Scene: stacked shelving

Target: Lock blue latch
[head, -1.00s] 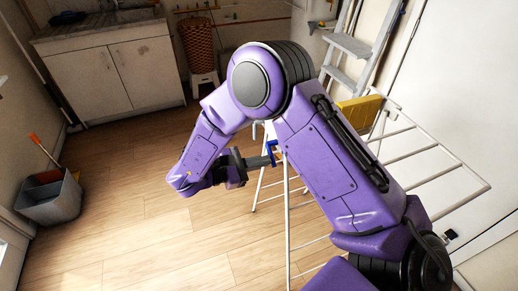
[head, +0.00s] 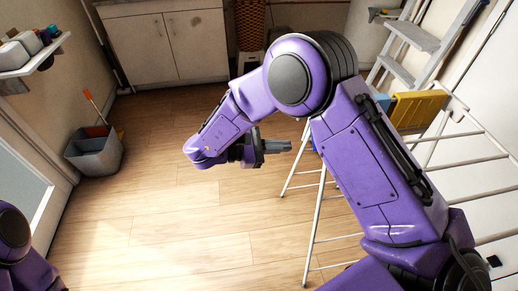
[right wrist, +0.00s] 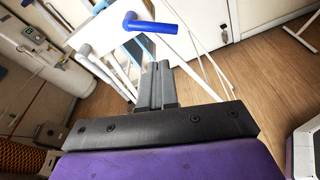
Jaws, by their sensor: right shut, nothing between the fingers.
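The blue latch (right wrist: 153,26) shows at the top of the right wrist view as a bent blue bar with a rounded end, by the white frame of a drying rack (right wrist: 100,75). In the head view only a sliver of blue shows beside my right upper arm, which hides the rest. My right gripper (head: 291,146) is shut and empty, pointing right toward the rack. In the right wrist view its grey fingers (right wrist: 156,66) lie just below the latch in the picture, with a visible gap between. My left gripper is out of view.
The white drying rack (head: 321,205) stands to the right, partly behind my arm. A grey bucket (head: 95,155) stands at the left. The wooden floor (head: 170,220) between is clear.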

